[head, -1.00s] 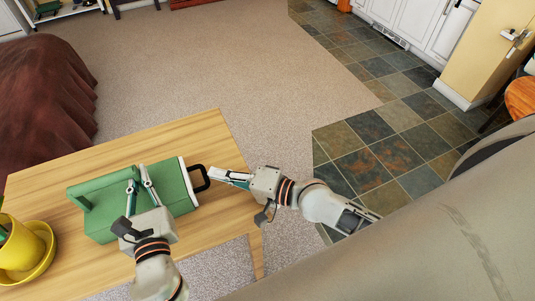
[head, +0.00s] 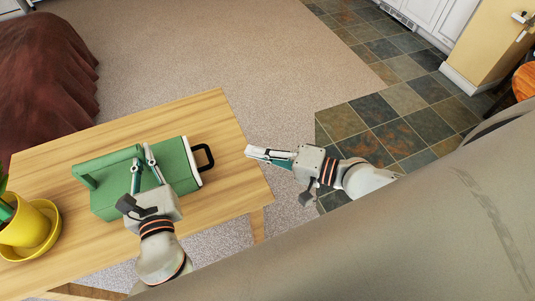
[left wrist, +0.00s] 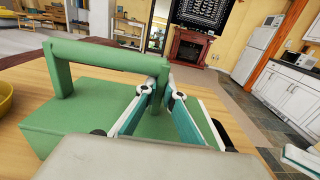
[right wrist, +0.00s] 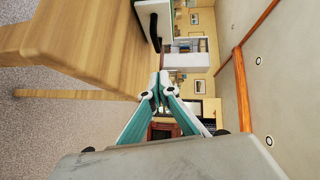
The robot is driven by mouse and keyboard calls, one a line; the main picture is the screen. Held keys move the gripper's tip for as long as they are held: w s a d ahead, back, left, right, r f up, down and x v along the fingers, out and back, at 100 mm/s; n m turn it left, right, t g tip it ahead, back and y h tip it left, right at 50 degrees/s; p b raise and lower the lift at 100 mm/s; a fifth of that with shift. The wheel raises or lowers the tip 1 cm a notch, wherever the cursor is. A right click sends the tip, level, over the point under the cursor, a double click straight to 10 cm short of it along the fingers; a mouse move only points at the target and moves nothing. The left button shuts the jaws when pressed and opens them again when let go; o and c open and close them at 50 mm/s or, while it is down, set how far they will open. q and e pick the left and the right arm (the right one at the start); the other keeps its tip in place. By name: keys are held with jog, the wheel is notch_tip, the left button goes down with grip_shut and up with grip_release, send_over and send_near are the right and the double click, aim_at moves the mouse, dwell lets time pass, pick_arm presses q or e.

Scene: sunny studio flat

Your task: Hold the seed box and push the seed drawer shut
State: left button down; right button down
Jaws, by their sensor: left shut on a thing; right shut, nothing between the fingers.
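The green seed box (head: 118,199) rests on the wooden table, with a raised green bar (left wrist: 105,52) along its top. My left gripper (head: 142,165) is over the box and shut on part of it; the exact grip spot is partly hidden by the fingers. The seed drawer's white front (head: 192,162) with its black handle (head: 206,152) is at the box's right end, close against the green body; I see no clear gap. The handle also shows in the right wrist view (right wrist: 155,28). My right gripper (head: 249,152) is shut and empty, right of the handle and apart from it.
The wooden table (head: 225,125) ends just right of the drawer handle. A yellow pot on a saucer (head: 27,228) stands at the table's left. A brown draped piece (head: 40,80) is beyond at the left. Carpet and slate tiles (head: 380,130) lie clear to the right.

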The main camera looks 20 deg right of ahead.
pick_arm(q)
jog(key=shift+a, duration=0.1)
pick_arm(e)
jog(key=shift+v, duration=2.05)
pick_arm(q)
jog(key=c, duration=2.1)
grip_release()
jog(key=s, duration=1.2)
jog(key=o, duration=0.5)
